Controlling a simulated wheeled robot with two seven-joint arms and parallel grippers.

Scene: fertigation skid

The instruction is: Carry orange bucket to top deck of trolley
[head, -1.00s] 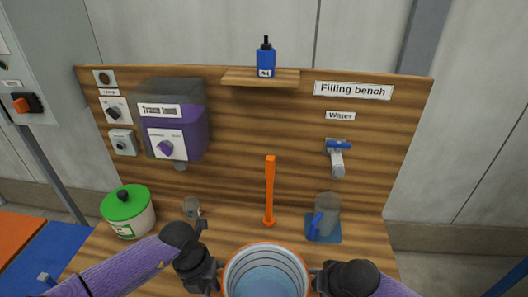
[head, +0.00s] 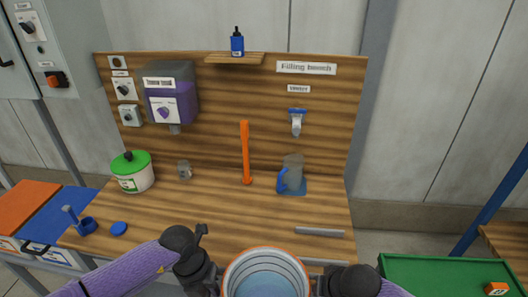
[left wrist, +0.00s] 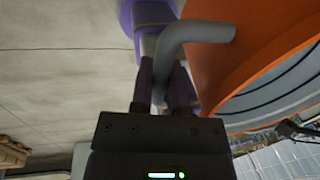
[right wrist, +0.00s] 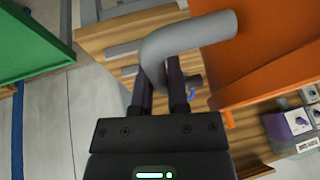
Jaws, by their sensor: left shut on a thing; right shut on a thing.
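The orange bucket (head: 266,252) is at the bottom centre of the head view, with a grey ringed inside and a pale blue bottom. It is held upright between my two grippers, in front of the bench. My left gripper (left wrist: 165,85) is shut on the grey bent handle (left wrist: 205,33) on one side of the bucket. My right gripper (right wrist: 177,85) is shut on the matching grey handle (right wrist: 195,32) on the other side. A green deck with a raised rim (head: 425,261), apparently the trolley's top, is at the lower right of the head view, apart from the bucket.
An orange block (head: 497,288) is on the green deck. The wooden filling bench (head: 215,215) ahead carries a green-lidded pot (head: 132,172), an orange upright bar (head: 246,155) and a jug (head: 292,172). A blue post (head: 490,215) stands at right. Floor shows between bench and deck.

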